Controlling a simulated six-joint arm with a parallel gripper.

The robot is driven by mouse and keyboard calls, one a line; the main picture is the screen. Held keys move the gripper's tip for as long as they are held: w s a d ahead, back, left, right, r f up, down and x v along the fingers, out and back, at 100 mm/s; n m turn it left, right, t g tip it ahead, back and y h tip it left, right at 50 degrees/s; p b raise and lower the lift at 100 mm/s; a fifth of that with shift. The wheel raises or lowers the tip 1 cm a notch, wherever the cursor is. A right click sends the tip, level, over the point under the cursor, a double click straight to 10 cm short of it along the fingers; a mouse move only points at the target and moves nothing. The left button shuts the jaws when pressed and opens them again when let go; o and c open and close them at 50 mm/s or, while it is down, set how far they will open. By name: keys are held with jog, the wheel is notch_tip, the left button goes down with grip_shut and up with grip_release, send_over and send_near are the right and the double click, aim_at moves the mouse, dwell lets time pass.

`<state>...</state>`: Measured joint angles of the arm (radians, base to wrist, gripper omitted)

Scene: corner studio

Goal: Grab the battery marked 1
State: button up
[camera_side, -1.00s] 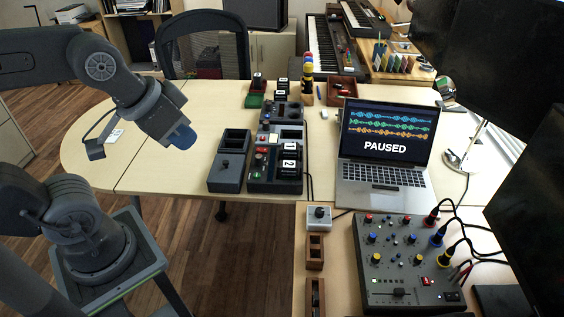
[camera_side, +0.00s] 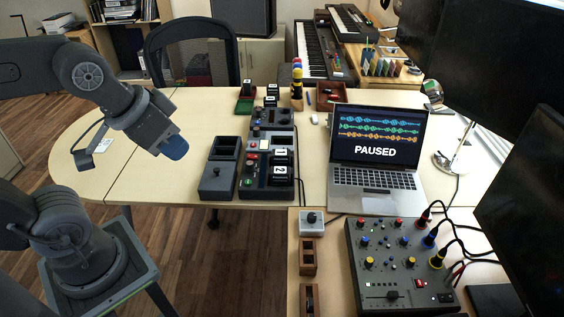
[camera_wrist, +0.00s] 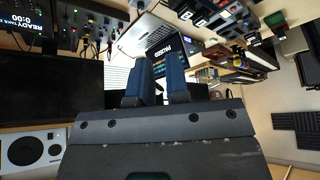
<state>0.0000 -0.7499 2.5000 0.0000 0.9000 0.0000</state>
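In the side view, a black battery with a white label that looks like a 1 (camera_side: 280,154) sits in the dark grey device on the table. A similar battery marked 2 (camera_side: 280,169) sits just in front of it. My gripper (camera_side: 174,147) hangs in the air to the left of the device, well apart from both batteries. In the wrist view, its two blue fingers (camera_wrist: 158,62) stand apart with a gap between them and nothing held.
An empty-looking dark box (camera_side: 220,165) stands left of the device (camera_side: 250,182). More small labelled blocks (camera_side: 271,91) and a green tray (camera_side: 244,105) lie behind. A laptop (camera_side: 376,150) stands to the right, with a mixer (camera_side: 400,265) in front. The left tabletop is mostly clear.

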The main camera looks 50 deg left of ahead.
jog(key=o, duration=1.4)
jog(key=shift+o, duration=0.2)
jog(key=n+g+y, duration=0.2)
jog(key=n+y, duration=0.1)
jog(key=n, duration=0.6)
send_over(281, 152)
jog(key=s+d, duration=0.1)
jog(key=s, duration=0.1)
notch_tip(281, 152, down, 24)
jog(key=shift+d+f, duration=0.1)
jog(key=shift+f, duration=0.05)
jog(key=shift+d+x, duration=0.1)
jog(key=shift+x, duration=1.45)
jog(key=shift+d+x, duration=0.15)
jog(key=shift+x, duration=1.35)
